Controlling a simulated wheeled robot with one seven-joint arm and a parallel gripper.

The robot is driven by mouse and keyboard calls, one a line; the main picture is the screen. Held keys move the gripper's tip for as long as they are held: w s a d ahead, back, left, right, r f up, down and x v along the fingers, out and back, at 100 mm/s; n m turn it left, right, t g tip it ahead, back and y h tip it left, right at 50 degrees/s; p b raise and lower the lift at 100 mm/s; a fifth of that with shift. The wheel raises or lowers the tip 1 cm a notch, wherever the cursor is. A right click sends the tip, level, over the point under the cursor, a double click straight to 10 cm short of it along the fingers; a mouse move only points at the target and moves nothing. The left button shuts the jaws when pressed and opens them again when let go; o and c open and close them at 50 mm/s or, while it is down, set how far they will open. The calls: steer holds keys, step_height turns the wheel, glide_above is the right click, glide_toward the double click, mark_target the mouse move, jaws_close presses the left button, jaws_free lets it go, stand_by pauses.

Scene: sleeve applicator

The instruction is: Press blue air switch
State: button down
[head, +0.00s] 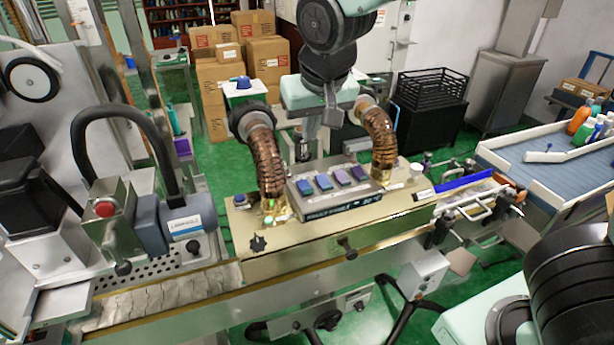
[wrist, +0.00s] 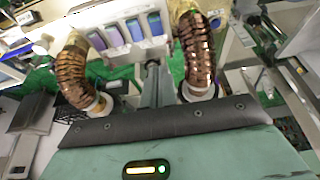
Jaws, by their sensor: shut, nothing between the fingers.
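A row of several rocker switches sits on a grey panel (head: 337,200) on the brass-coloured machine. The leftmost in the head view is a blue switch (head: 305,187); the others shade through blue to purple. In the wrist view the row is reversed, with the blue switch (wrist: 155,22) at the right end. My gripper (head: 311,132) is shut and empty, pointing down behind the panel between two copper hoses. In the wrist view my gripper (wrist: 152,68) points at the switch row, apart from it. Neither view clearly shows its height above the panel.
The left copper hose (head: 267,165) and right copper hose (head: 381,135) stand close on either side of my gripper. A knob (head: 258,243) is on the machine's front left.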

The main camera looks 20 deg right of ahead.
steer(key=p, duration=0.2)
glide_above(304, 187)
step_height(304, 187, down, 10)
steer(key=shift+s+r, duration=0.1)
steer(key=shift+s+f, duration=0.3)
steer(key=shift+f, duration=0.2)
steer(key=shift+s+f, duration=0.25)
steer(key=shift+f, duration=0.25)
steer(key=shift+s+f, duration=0.2)
steer(key=shift+f, duration=0.4)
steer(key=shift+f, duration=0.1)
